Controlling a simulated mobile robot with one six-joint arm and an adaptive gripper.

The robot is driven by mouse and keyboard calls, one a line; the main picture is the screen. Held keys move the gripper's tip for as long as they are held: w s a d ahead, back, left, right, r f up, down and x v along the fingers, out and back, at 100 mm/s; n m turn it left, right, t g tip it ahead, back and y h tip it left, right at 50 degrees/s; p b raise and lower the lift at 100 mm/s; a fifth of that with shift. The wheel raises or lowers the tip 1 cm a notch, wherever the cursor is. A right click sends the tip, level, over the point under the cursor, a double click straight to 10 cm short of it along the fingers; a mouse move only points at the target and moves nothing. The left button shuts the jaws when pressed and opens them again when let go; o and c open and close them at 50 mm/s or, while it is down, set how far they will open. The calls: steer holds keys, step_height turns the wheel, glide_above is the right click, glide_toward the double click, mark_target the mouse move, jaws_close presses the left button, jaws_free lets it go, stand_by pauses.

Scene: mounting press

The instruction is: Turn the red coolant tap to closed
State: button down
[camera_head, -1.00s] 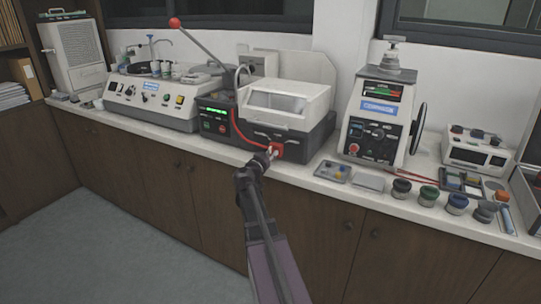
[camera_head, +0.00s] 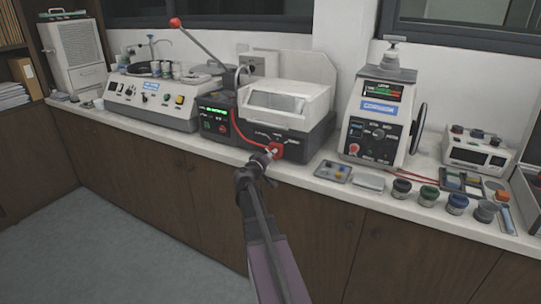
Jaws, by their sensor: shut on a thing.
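The red coolant tap (camera_head: 275,148) is at the lower front of the cut-off machine (camera_head: 293,112), small and partly hidden by my gripper. My gripper (camera_head: 271,153) comes up from below, in front of the counter edge, and its tips are at the tap, shut on it. The exact angle of the tap's handle is too small to tell. A red hose (camera_head: 243,135) curves along the machine's front toward the tap.
A long lever with a red knob (camera_head: 175,22) rises over the machine's left side. The mounting press (camera_head: 380,115) stands to the right. A small tray (camera_head: 334,171) and several round pots, one green (camera_head: 429,195), lie along the counter's front. The space before the cabinets is clear.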

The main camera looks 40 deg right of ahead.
steer(key=shift+d, duration=0.1)
stand_by(0.3)
steer(key=c, duration=0.6)
jaws_free()
steer(key=shift+o, duration=0.2)
steer(key=v, duration=1.2)
steer(key=shift+s+f, duration=0.1)
steer(key=shift+f, duration=0.05)
